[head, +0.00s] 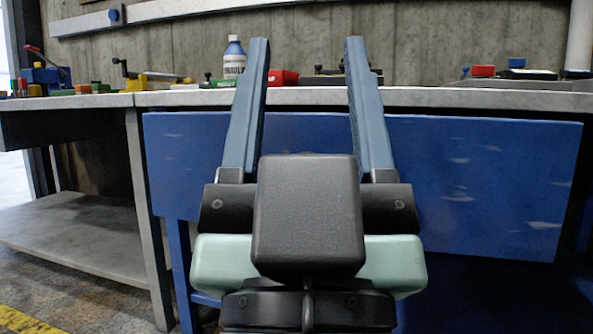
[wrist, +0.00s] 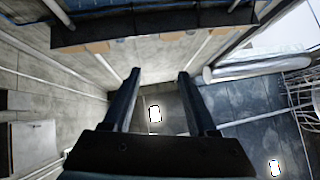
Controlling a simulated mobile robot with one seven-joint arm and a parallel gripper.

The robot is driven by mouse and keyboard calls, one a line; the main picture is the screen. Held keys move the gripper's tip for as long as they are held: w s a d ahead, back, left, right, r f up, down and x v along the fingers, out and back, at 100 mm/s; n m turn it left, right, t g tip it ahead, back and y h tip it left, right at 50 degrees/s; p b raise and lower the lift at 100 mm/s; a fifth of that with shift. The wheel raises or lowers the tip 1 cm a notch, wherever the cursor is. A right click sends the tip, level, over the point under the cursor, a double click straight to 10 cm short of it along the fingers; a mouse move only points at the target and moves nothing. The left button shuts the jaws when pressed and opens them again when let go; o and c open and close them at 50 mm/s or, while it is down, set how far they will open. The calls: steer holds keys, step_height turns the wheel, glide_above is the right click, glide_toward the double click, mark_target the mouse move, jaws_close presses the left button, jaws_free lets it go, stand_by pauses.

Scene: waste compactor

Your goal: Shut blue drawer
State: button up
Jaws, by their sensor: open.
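The blue drawer (head: 480,190) shows in the head view as a wide, scuffed blue front under the grey worktop. My gripper (head: 308,42) stands in front of it, its two blue-grey fingers spread wide and pointing up past the worktop edge. The gripper is open, with nothing held between the fingers. The fingers and wrist hide the middle of the drawer front. How far the drawer stands out, and whether anything touches it, I cannot tell. In the wrist view the open fingers (wrist: 160,74) show against grey surfaces; I cannot make out the drawer there.
The grey worktop (head: 440,97) runs above the drawer. A blue-and-white bottle (head: 233,62), a red box (head: 284,78) and small tools stand on it. A lower shelf (head: 75,230) is at left. A concrete wall (head: 450,40) stands behind.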

step_height(320, 180, up, 12)
steer(key=p, duration=1)
jaws_close()
steer(key=w+r+n+g+h+p, duration=0.1)
steer(key=w+r+p, duration=0.2)
steer(key=r+p, duration=1.3)
steer(key=w+a+f+n+g+h+p, duration=0.1)
steer(key=w+f+n+g+h+p, duration=0.25)
steer(key=f, duration=0.65)
steer(key=w+a+f+n+g+p, duration=0.25)
steer(key=w+f+n+p, duration=0.25)
steer(key=f+n, duration=0.3)
steer(key=s+a+f+n+g+p, duration=0.25)
steer(key=s+f+n, duration=0.25)
steer(key=f+n, duration=0.55)
steer(key=s+a+f+n+g+p, duration=0.1)
steer(key=s+a+f+n+p, duration=0.3)
steer(key=f+n, duration=0.6)
steer(key=d+b+x, duration=0.2)
steer(key=b+x, duration=0.1)
steer(key=x, duration=1)
steer(key=shift+d, duration=0.35)
